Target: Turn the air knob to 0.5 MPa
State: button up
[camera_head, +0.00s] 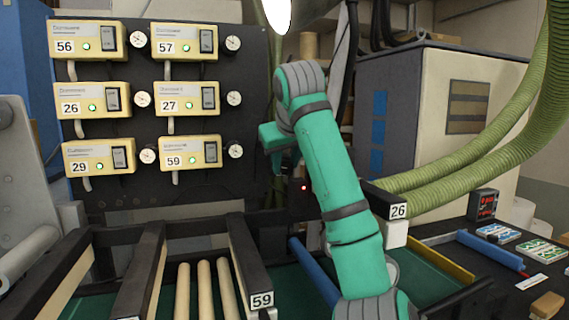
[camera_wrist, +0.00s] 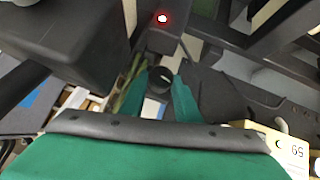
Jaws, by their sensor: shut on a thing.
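In the wrist view, my gripper (camera_wrist: 160,88) has its two green fingers on either side of a round black knob (camera_wrist: 160,77), shut on it. The knob's markings cannot be read. In the head view my green arm stands in front of that spot, so the knob and my fingertips are hidden. Several small white round gauges, such as one at the top right of the panel (camera_head: 233,43), sit beside yellow control boxes. Their needles are too small to read, and I cannot tell which gauge belongs to the knob.
A red light (camera_wrist: 162,18) glows just beyond the knob. Yellow numbered boxes (camera_head: 184,41) hang on the black panel (camera_head: 125,195). Dark machine bars surround my gripper closely. Green ribbed hoses (camera_head: 450,170) run at the right, near a grey cabinet (camera_head: 400,105).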

jog(key=shift+d+m+g+y, duration=0.15)
jog(key=shift+m+g+y, duration=0.15)
jog(key=o, duration=1)
jog(key=shift+s, duration=0.1)
jog(key=shift+o, duration=0.2)
jog(key=shift+r, duration=0.15)
